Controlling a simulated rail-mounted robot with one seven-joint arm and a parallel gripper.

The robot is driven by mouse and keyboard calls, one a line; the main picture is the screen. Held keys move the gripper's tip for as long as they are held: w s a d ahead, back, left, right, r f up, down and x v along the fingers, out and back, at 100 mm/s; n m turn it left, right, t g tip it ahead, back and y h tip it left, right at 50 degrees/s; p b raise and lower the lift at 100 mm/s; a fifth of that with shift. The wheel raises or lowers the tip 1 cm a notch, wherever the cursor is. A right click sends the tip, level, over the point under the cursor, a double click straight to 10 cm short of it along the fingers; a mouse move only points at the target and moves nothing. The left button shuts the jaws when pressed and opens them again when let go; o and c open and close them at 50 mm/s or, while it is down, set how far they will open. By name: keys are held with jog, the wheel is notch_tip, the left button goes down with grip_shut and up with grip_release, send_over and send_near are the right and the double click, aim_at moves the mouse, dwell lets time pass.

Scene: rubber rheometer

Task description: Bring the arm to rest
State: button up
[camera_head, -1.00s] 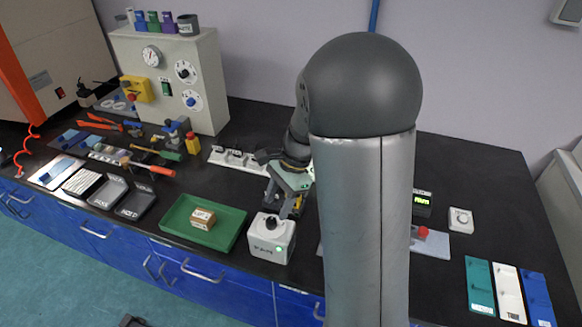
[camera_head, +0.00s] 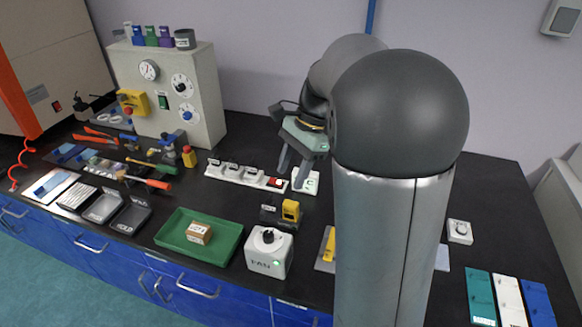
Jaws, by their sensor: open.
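My gripper (camera_head: 293,170) hangs above the middle of the black bench, its two grey fingers apart and pointing down. Nothing shows between the fingers. It is in front of the right end of a white power strip (camera_head: 235,174) with a red switch. Whether the fingertips touch anything is hard to tell, but they look clear of the bench. My large grey arm link hides the bench to the right of the gripper.
A white box with a black knob (camera_head: 268,254) and a small yellow device (camera_head: 290,211) stand below my gripper. A green tray (camera_head: 176,241) holds a brown box (camera_head: 199,233). A control cabinet (camera_head: 204,101) stands at the back left. Coloured plates (camera_head: 508,300) lie at right.

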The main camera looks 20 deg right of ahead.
jog(key=s+a+f+n+h, duration=0.2)
jog(key=s+a+f+n, duration=0.1)
jog(key=s+n, duration=0.4)
jog(key=s+a+f+n+t+h, duration=0.1)
jog(key=s+a+f+n, duration=0.3)
jog(key=s+n, duration=0.4)
jog(key=s+h, duration=0.1)
jog(key=s, duration=0.3)
jog(key=shift+s+n+t, duration=0.15)
jog(key=shift+n+t, duration=0.15)
